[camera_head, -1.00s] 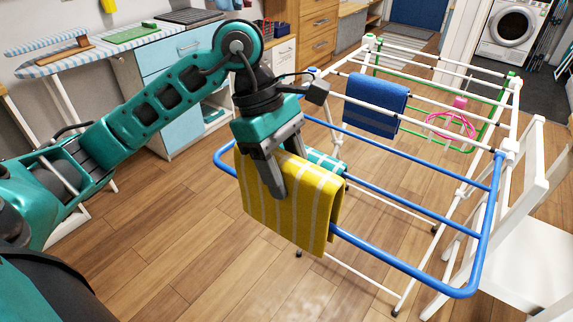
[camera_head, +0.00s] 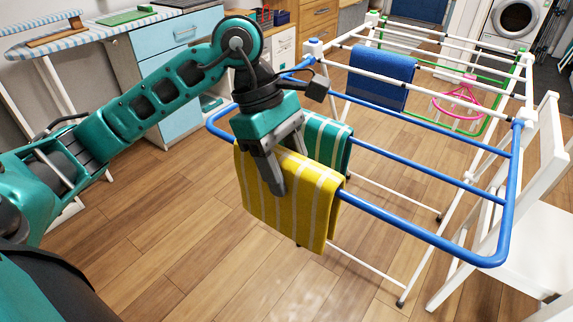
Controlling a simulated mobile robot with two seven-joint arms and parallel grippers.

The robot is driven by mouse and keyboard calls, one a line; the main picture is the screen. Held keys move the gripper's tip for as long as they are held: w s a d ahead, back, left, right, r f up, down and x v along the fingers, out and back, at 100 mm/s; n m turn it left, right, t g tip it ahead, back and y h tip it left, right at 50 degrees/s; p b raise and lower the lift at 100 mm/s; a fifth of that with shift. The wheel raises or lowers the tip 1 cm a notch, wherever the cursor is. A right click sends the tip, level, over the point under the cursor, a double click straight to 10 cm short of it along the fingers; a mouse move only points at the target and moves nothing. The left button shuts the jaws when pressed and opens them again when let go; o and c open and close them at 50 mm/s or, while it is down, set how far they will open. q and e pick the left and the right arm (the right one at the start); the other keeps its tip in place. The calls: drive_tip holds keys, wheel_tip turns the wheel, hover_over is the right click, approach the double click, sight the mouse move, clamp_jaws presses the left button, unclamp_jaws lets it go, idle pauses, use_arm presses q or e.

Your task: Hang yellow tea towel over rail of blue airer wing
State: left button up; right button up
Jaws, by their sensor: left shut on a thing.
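The yellow tea towel (camera_head: 300,205) with pale stripes hangs at the near outer rail of the blue airer wing (camera_head: 420,233). It covers that rail's left-middle stretch; the rail shows at both sides, close to the towel's top edge. The towel's front part hangs below the rail; how far it drops behind is hidden. My left gripper (camera_head: 285,163) is shut on the towel's upper part, one finger in front of it and the other mostly hidden behind. My right gripper is out of view.
A green striped towel (camera_head: 326,142) hangs on the wing just behind the yellow one. A blue towel (camera_head: 381,78) and a pink hanger (camera_head: 459,103) are farther back on the airer. A white chair (camera_head: 530,235) stands close at right. The floor in front is clear.

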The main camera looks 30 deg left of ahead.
use_arm(q)
drive_tip(key=o, duration=1.5)
